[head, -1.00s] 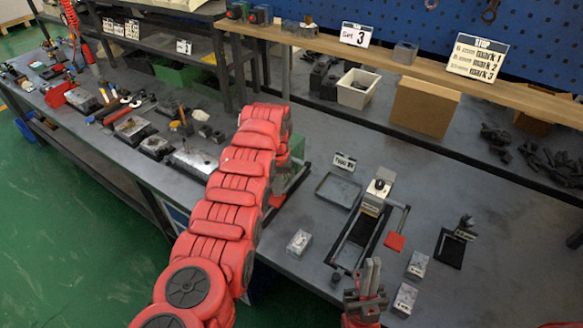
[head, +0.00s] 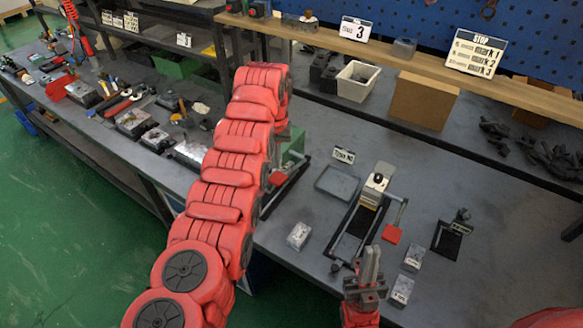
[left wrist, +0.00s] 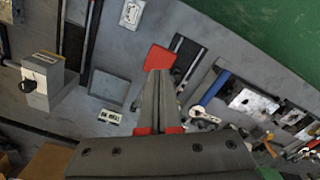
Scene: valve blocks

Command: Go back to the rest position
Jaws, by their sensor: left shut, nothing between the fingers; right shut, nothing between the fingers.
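My left arm comes in from the lower left of the head view and bends over the bench; its gripper is hidden behind the arm there. In the left wrist view my left gripper (left wrist: 158,78) is shut and empty. Its fingertips overlap a red plate (left wrist: 160,58) in the picture; I cannot tell whether they touch it. My right gripper (head: 371,258) is shut and empty, fingers pointing up, near the front edge of the bench in the head view.
The grey bench (head: 470,285) carries a clamp fixture (head: 368,208), a tray (head: 337,184), a small block (head: 299,235) and two more blocks by my right gripper. A cardboard box (head: 423,100) and a white bin (head: 357,82) stand behind. Tools crowd the bench's far left.

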